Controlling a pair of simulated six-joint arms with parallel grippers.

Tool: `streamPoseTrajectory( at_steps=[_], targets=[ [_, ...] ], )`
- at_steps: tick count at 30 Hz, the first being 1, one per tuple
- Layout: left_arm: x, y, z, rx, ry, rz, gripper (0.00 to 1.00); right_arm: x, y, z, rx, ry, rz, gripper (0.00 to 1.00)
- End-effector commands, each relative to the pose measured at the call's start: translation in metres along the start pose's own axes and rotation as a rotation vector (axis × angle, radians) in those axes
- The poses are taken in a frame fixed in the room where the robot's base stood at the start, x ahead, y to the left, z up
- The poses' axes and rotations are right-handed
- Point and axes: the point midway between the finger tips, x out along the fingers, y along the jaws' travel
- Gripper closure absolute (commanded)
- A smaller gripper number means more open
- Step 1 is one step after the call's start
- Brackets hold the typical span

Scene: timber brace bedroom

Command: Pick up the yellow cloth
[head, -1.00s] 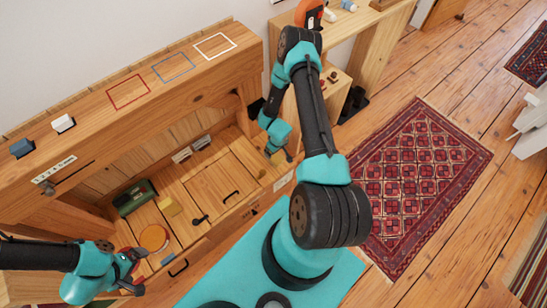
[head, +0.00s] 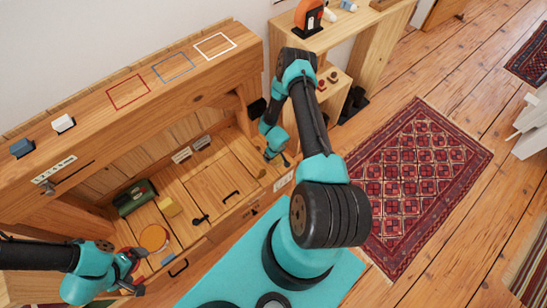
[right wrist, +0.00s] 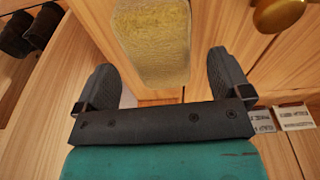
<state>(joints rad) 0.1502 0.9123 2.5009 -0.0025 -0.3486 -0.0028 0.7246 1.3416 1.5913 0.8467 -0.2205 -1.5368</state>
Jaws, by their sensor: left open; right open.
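The yellow cloth (right wrist: 155,40) shows in the right wrist view as a textured yellow patch on the wood, ahead of and between my right fingers. My right gripper (right wrist: 162,66) is open, with a finger on either side of the cloth's near end; I cannot tell whether they touch it. In the head view, my right gripper (head: 279,158) is at the right end of the wooden desk, and the cloth is hidden there. My left gripper (head: 138,271) is open and empty at the desk's left front, near a round orange thing (head: 153,238).
A brass knob (right wrist: 280,14) is close to the cloth's right. A wooden side table (head: 345,35) stands beyond my right arm.

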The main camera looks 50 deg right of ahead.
Motion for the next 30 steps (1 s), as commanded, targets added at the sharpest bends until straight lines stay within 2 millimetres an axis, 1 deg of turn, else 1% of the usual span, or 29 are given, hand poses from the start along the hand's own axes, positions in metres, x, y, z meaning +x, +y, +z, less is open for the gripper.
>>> streamPoseTrajectory(
  at_steps=[1, 3, 6, 21, 23, 30],
  targets=[
    [0.0, 0.0, 0.0, 0.0, 0.0, 0.0, 0.05, 0.008, 0.0, 0.001, 0.002, -0.001, -0.001, 0.04],
    [0.0, 0.0, 0.0, 0.0, 0.0, 0.0, 0.05, 0.016, 0.0, 0.0, 0.0, 0.0, -0.001, 0.04],
    [0.0, 0.0, 0.0, 0.0, 0.0, 0.0, 0.05, 0.023, 0.0, 0.0, -0.001, 0.0, -0.001, 0.04],
    [0.0, 0.0, 0.0, 0.0, 0.0, 0.0, 0.05, 0.024, 0.0, 0.0, -0.001, 0.001, -0.001, 0.04],
    [0.0, 0.0, 0.0, 0.0, 0.0, 0.0, 0.05, 0.024, 0.0, 0.0, -0.001, 0.001, -0.001, 0.09],
    [0.0, 0.0, 0.0, 0.0, 0.0, 0.0, 0.05, 0.024, 0.0, 0.0, -0.001, 0.001, -0.001, 0.32]
  ],
)
